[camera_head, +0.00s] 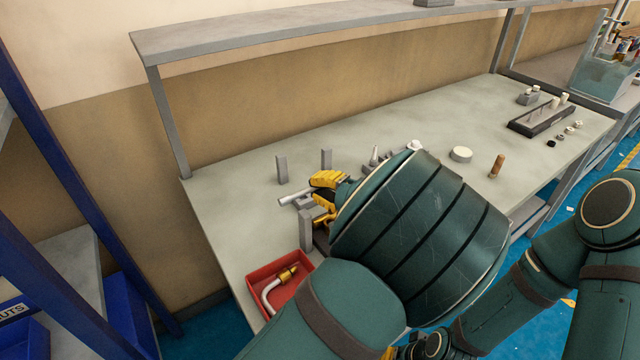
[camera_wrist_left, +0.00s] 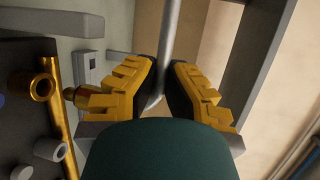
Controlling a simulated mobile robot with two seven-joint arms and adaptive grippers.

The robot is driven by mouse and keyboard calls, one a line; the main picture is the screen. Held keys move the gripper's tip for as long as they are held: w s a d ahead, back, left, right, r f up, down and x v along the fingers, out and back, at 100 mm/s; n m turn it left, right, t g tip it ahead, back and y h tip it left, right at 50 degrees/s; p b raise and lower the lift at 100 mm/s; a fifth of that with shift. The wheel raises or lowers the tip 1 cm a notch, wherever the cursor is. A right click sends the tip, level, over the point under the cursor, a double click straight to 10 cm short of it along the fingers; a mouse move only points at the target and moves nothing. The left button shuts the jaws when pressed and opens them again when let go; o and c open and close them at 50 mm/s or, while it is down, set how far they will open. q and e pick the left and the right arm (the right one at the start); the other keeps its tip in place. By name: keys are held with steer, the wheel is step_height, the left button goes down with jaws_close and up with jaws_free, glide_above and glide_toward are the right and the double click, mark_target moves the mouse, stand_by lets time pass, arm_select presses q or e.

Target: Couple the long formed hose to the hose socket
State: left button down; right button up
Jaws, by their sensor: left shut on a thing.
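My left gripper (camera_head: 322,195) is over the left part of the bench, its yellow fingers closed around a grey tube (camera_head: 292,199). In the left wrist view the tube (camera_wrist_left: 171,35) runs between the fingers (camera_wrist_left: 162,85) and bends just below them. I take it to be the long formed hose; its far end is hidden. A brass hollow fitting (camera_wrist_left: 42,87) shows at the left of that view. I cannot tell whether it is the hose socket. Only a yellow bit of my right gripper (camera_head: 389,353) shows at the bottom edge, and its jaws are hidden.
A red tray (camera_head: 253,279) at the bench's front left holds a pale bent hose with a brass end (camera_head: 288,274). Grey posts (camera_head: 282,169) stand near the gripper. A white disc (camera_head: 461,154), a brown cylinder (camera_head: 497,166) and a dark rack (camera_head: 541,121) are farther right.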

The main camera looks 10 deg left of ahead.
arm_select(q)
steer(key=shift+f+b, duration=0.4)
steer(key=shift+f, duration=0.45)
steer(key=shift+f+b, duration=1.35)
steer(key=shift+f, duration=0.35)
stand_by(1.0)
steer(key=c, duration=1.1)
jaws_free()
steer(key=shift+o, duration=0.2)
steer(key=shift+d, duration=0.1)
steer(key=v, duration=1.2)
